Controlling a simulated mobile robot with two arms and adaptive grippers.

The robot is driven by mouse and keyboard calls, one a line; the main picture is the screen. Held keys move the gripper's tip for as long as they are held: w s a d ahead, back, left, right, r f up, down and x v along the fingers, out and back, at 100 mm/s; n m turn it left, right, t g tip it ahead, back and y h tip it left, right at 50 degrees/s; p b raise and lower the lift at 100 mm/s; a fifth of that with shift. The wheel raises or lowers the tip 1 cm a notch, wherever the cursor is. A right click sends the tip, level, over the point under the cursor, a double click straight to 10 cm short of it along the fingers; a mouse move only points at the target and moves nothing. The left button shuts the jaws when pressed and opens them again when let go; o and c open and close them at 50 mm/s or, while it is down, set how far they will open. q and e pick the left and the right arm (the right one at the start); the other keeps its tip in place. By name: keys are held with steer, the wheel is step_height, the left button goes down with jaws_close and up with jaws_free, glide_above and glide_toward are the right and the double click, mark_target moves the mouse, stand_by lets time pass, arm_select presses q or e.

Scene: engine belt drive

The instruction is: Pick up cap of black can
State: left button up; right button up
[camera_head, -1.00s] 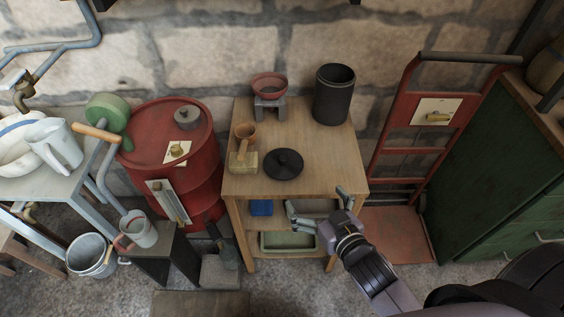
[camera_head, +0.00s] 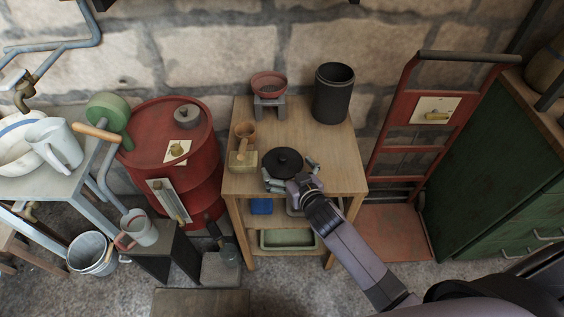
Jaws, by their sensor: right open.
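The black cap (camera_head: 284,160), a round dark lid with a small knob, lies on the wooden table (camera_head: 335,178) near its front. The black can (camera_head: 333,95) stands open and upright at the table's back right corner. My right gripper (camera_head: 292,178) is at the front right side of the cap, with its fingers spread around the near part of the rim. It is open. Whether the fingers touch the cap cannot be told. My left gripper is not in view.
A red bowl on a small grey stand (camera_head: 269,88) is at the table's back left. A wooden cup (camera_head: 244,131) and a tan block (camera_head: 243,160) sit left of the cap. A red drum (camera_head: 150,128) stands left of the table, a red hand truck (camera_head: 400,150) right.

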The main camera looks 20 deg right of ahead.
steer(key=shift+x, duration=1)
steer(key=shift+s+d, duration=0.1)
steer(key=c, duration=1.3)
steer(key=shift+c, duration=0.6)
